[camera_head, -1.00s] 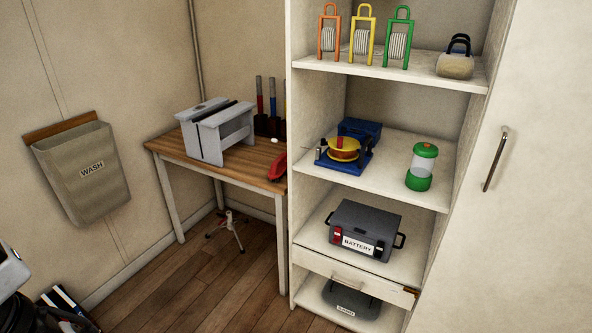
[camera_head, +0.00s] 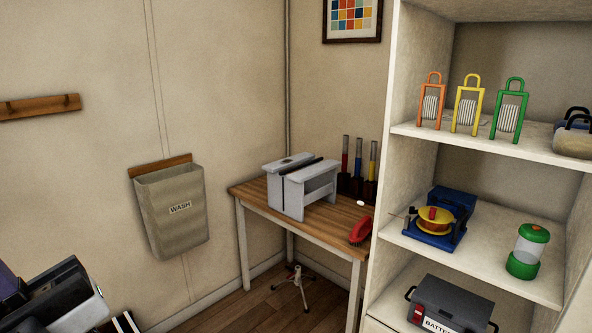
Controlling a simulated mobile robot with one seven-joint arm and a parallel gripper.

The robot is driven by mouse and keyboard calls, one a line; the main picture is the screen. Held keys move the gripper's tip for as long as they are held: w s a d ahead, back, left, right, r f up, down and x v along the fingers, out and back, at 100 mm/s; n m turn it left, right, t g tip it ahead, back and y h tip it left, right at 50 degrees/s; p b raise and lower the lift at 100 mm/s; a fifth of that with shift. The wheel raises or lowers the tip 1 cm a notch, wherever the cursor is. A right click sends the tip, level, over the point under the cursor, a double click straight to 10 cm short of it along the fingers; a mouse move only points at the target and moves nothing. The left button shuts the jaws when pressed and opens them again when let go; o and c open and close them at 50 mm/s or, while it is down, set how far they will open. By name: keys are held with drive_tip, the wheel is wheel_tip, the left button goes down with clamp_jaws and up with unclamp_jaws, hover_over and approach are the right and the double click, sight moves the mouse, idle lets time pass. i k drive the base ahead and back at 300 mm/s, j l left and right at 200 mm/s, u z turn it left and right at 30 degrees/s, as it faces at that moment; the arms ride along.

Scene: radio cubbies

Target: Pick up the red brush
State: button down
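The red brush (camera_head: 361,229) lies on the wooden desk (camera_head: 330,236), near its right front corner, close to the side wall of the shelf unit. Its red back shows, with a darker underside. Parts of my arm, dark and grey, show at the lower left corner, far from the brush. My gripper's fingers cannot be made out clearly there, and whether they are open or shut does not show.
A grey stool-like box (camera_head: 300,188) stands on the desk, left of the brush. Several coloured tubes (camera_head: 358,165) stand behind, with a small white object (camera_head: 361,203) nearby. The shelf unit (camera_head: 403,100) borders the desk's right side. A WASH bag (camera_head: 173,215) hangs left.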

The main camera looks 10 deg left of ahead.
sight(361, 230)
drive_tip(key=i+l, duration=0.1)
drive_tip(key=i, duration=0.65)
drive_tip(key=i+l+u, duration=0.1)
drive_tip(key=i, duration=0.6)
drive_tip(key=i+l, duration=0.15)
drive_tip(key=i, duration=0.6)
